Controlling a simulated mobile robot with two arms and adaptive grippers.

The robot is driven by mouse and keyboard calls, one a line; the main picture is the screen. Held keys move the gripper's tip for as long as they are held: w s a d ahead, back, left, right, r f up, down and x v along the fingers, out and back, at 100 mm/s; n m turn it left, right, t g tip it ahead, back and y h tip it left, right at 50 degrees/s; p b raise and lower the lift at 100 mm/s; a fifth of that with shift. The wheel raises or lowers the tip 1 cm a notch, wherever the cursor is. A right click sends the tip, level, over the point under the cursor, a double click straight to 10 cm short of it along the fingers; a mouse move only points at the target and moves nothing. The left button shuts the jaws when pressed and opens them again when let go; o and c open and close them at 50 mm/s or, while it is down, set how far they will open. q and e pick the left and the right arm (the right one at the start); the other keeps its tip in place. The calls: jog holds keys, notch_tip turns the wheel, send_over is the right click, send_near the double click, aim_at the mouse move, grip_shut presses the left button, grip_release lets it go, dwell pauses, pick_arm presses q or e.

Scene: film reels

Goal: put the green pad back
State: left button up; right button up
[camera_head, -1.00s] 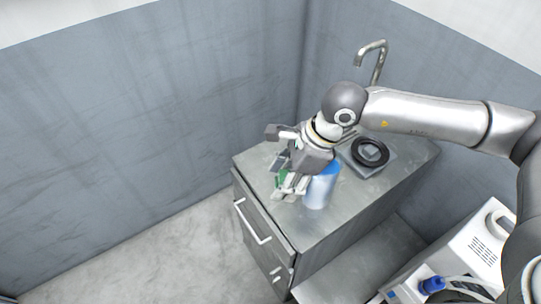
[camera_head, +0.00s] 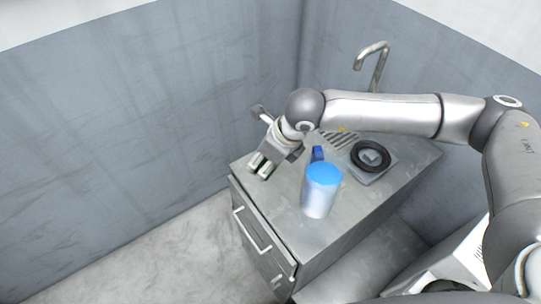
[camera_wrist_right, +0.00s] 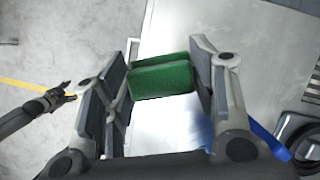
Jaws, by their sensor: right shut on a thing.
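The green pad (camera_wrist_right: 162,80) is a thick green block between the two fingers of my right gripper (camera_wrist_right: 160,85) in the right wrist view, with both fingers against its sides. In the head view my right gripper (camera_head: 262,166) is over the left back corner of the metal counter (camera_head: 285,215), pointing down. Only a sliver of the pad shows there, between the fingers. I cannot tell whether the pad touches the counter. A dark arm with a small jaw-like end (camera_wrist_right: 52,98), apparently my left, shows at the left of the wrist view.
A silver canister with a blue lid (camera_head: 320,192) stands at the counter's middle front. A small blue object (camera_head: 318,154) is behind it. A black ring (camera_head: 371,156) lies on a square plate to the right, near the faucet (camera_head: 374,58). Bare counter lies left of the canister.

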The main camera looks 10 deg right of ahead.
jog(key=w+d+f, duration=0.1)
jog(key=w+f, duration=0.1)
jog(key=w+d+f+p, duration=0.1)
jog(key=w+f, duration=0.2)
jog(key=w+d+f+p, duration=0.1)
jog(key=w+f, duration=0.1)
jog(key=shift+w+f, duration=0.2)
jog(key=shift+w, duration=0.15)
notch_tip(320, 180, down, 3)
jog(key=shift+p, duration=0.45)
jog(key=shift+f, duration=0.1)
jog(key=shift+f, duration=0.1)
jog(key=o, duration=1)
